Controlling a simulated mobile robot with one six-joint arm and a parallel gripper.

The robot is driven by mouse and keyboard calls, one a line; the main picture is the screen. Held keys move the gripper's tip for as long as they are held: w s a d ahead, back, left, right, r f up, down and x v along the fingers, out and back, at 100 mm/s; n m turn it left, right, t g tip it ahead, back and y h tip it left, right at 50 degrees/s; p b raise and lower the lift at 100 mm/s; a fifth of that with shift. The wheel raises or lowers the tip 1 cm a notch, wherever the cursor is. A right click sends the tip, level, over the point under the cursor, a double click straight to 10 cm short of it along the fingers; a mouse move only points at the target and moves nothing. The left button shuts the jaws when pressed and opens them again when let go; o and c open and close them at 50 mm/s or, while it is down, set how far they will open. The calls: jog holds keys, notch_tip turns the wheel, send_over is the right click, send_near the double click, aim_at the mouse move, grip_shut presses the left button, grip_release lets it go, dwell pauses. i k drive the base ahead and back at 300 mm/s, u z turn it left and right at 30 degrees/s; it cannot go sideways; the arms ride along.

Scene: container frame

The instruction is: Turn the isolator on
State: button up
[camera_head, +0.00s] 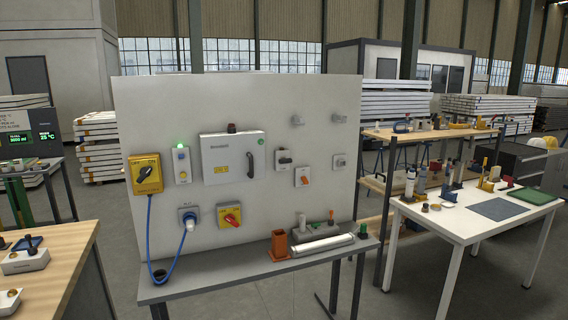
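A white upright panel carries several switch devices. A yellow plate with a red rotary handle (230,216) sits low in the middle; its handle looks tilted. A larger yellow box with a black rotary knob (145,174) is at the left edge of the panel. A small white box with an orange handle (302,177) and a grey switch (340,161) are farther right. Which one is the isolator cannot be told for certain, and the on/off markings are too small to read. My gripper is not in view.
A grey cabinet (222,159) with a black handle and a green-lit button box (181,164) are on the panel. A blue cable (150,235) loops below a plug socket (189,217). A grey shelf (200,286) holds an orange holder (279,244) and a white roll (322,244).

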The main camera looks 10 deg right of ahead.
aim_at(230, 218)
jog(key=u, duration=0.05)
jog(key=i, duration=0.9)
jog(key=z, duration=0.05)
